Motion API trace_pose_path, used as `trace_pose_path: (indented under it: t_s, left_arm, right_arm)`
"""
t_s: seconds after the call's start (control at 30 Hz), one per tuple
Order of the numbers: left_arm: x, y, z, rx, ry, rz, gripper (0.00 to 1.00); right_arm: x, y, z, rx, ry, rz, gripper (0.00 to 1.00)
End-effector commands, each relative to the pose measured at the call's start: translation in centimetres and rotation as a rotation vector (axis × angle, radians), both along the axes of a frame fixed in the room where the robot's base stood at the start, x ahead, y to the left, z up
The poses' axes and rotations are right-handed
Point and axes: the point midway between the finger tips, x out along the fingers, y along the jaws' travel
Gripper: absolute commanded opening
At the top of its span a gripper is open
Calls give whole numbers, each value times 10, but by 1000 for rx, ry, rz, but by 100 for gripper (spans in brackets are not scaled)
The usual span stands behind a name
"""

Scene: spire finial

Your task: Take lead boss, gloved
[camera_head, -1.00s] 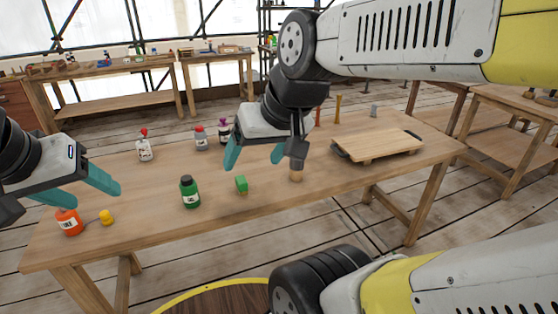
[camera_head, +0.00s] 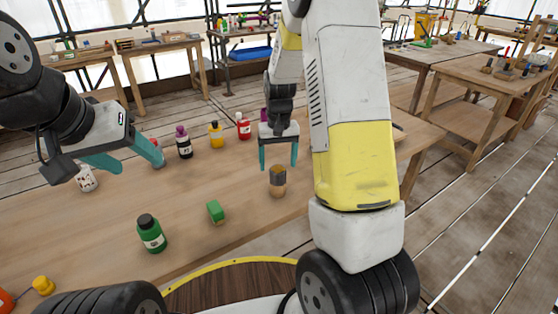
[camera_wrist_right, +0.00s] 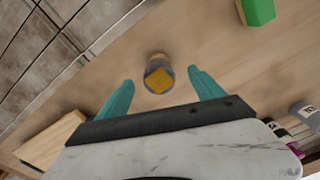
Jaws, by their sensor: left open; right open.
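A small stubby piece, grey with a dull gold top and a wooden-coloured lower part, looks like the lead boss (camera_head: 277,180). It stands upright on the wooden table (camera_head: 190,195), and in the right wrist view it shows from above, its gold top (camera_wrist_right: 160,80) facing the camera. My right gripper (camera_head: 278,164) is open with teal fingers pointing down, just above and behind it. In the right wrist view the boss appears between the fingertips, with gaps on both sides; no contact shows. My left gripper (camera_head: 137,166) is open and empty over the table's left part.
A green block (camera_head: 215,212) and green bottle (camera_head: 150,233) stand left of the boss. Black, yellow (camera_head: 216,134) and red (camera_head: 243,126) bottles stand along the back. A wooden board (camera_wrist_right: 50,140) shows in the right wrist view. My right arm covers the table's right part.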

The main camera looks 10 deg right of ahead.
Motion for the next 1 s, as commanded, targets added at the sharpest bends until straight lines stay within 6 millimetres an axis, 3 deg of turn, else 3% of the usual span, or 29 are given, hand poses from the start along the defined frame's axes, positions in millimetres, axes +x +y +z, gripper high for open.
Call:
trace_pose_path:
  t_s: [0.7, 1.0]
  left_arm:
    - [0, 0, 0, 0, 0, 0, 59]
    - [0, 0, 0, 0, 0, 0, 59]
  right_arm:
    - [6, 4, -89, -17, 23, 1, 77]
    - [7, 4, -95, -18, 20, 1, 77]
